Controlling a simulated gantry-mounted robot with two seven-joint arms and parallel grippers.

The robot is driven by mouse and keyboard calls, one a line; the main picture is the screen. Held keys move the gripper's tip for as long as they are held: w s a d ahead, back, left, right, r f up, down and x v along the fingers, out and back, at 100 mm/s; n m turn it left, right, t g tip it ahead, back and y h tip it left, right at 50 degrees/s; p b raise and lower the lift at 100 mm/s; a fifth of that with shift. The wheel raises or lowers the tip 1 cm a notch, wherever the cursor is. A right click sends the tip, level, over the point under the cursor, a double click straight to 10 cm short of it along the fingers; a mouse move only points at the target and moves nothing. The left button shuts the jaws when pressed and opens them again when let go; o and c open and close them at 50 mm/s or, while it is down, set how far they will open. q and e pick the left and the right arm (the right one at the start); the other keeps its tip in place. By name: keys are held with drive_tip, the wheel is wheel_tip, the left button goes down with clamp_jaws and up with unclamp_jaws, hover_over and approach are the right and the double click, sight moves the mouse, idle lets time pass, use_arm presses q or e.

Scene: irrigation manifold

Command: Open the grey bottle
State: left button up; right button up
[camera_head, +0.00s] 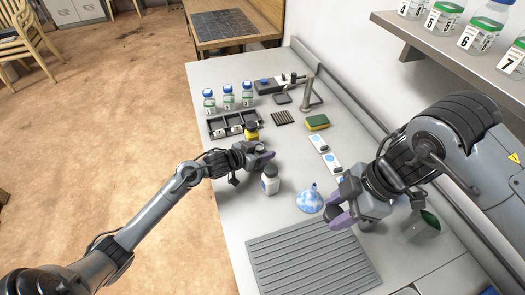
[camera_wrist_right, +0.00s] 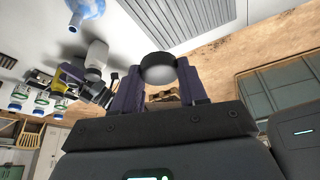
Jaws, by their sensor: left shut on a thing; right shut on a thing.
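I cannot tell whether the base touches the table. My right gripper (camera_head: 342,213) is shut on a dark round cap (camera_wrist_right: 158,68), held between its purple fingertips, apart from the bottle and to its right. The cap's pale underside shows in the right wrist view.
A ribbed grey mat (camera_head: 312,262) lies in front. A yellow bottle (camera_head: 251,133), a black rack (camera_head: 232,121), blue-capped vials (camera_head: 228,98) and a sponge (camera_head: 318,122) are behind.

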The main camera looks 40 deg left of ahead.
use_arm(q)
drive_tip(key=shift+f, duration=0.1)
drive_tip(key=o, duration=1.5)
